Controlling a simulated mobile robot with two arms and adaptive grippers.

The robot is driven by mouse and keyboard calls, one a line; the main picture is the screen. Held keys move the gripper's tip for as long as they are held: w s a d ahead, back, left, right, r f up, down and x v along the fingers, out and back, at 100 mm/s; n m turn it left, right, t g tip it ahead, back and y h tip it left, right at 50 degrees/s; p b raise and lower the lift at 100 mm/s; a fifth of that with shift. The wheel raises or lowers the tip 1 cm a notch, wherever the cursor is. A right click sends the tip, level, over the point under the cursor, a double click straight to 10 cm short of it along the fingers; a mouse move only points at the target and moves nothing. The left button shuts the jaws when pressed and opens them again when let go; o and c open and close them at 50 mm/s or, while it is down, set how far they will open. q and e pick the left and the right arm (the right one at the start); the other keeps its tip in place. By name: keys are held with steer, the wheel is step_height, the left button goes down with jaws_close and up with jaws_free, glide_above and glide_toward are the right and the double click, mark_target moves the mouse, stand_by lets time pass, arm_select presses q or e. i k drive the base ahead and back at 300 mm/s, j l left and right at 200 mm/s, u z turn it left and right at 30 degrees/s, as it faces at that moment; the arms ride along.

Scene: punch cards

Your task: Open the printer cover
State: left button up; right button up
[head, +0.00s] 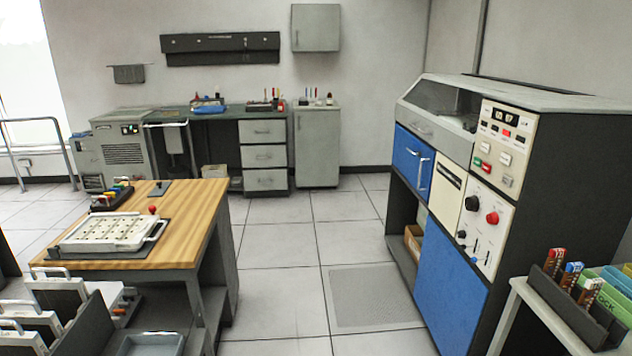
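A large grey, blue and cream machine (530,150), which looks like the printer, stands at the right. Its top front has a sloped, dark see-through cover (440,101) in a grey frame, and it looks shut. A grey strip with a small handle (421,131) lies below the cover. A cream control panel (500,148) with buttons and knobs is on the right of the front. Neither of my grippers is in view.
A wood-topped table (190,203) with a white keyed device stands at the left. White handled trays (60,290) are at the lower left. A small stand (560,330) with marker-like items is at the lower right. The tiled floor (270,260) between is clear, with a perforated tile.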

mark_target(429, 93)
steer(key=i, duration=2.35)
